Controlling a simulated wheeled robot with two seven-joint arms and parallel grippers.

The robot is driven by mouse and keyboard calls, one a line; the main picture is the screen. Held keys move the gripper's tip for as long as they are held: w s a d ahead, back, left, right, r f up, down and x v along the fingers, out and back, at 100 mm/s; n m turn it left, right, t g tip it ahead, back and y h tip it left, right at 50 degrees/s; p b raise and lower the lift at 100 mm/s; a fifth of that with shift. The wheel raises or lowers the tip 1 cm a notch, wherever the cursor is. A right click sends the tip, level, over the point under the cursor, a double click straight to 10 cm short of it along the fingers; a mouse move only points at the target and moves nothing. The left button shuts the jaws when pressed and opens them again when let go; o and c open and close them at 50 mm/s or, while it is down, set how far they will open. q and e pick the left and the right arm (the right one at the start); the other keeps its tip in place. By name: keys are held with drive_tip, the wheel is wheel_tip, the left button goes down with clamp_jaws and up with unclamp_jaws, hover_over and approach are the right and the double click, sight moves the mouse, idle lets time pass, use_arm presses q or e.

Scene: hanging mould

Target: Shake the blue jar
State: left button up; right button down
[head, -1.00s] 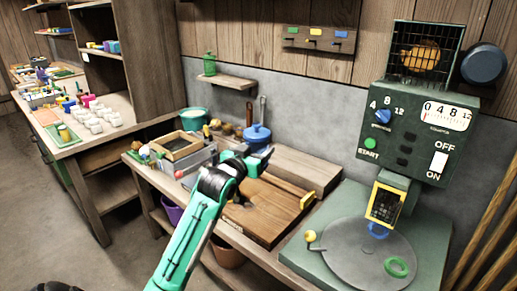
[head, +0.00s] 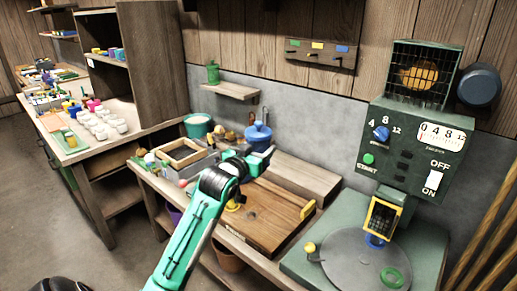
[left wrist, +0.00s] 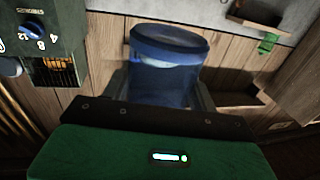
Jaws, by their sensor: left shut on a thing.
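The blue jar (head: 258,137) is between the fingers of my left gripper (head: 257,158), above the workbench in the head view. It looks roughly upright there, with a knobbed top. In the left wrist view the blue jar (left wrist: 165,75) fills the upper middle, with a dark finger on each side. That view is upside down against the room. My left gripper (left wrist: 160,95) is shut on the jar. Part of the jar is hidden behind the gripper. My right gripper is not in view.
A wooden board (head: 265,215) lies on the bench below my arm. A green machine (head: 415,145) with a round plate (head: 350,265) stands at the right.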

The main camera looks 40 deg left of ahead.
use_arm(q)
drive_tip(key=shift+r+p, duration=0.3)
drive_tip(key=shift+r, duration=0.45)
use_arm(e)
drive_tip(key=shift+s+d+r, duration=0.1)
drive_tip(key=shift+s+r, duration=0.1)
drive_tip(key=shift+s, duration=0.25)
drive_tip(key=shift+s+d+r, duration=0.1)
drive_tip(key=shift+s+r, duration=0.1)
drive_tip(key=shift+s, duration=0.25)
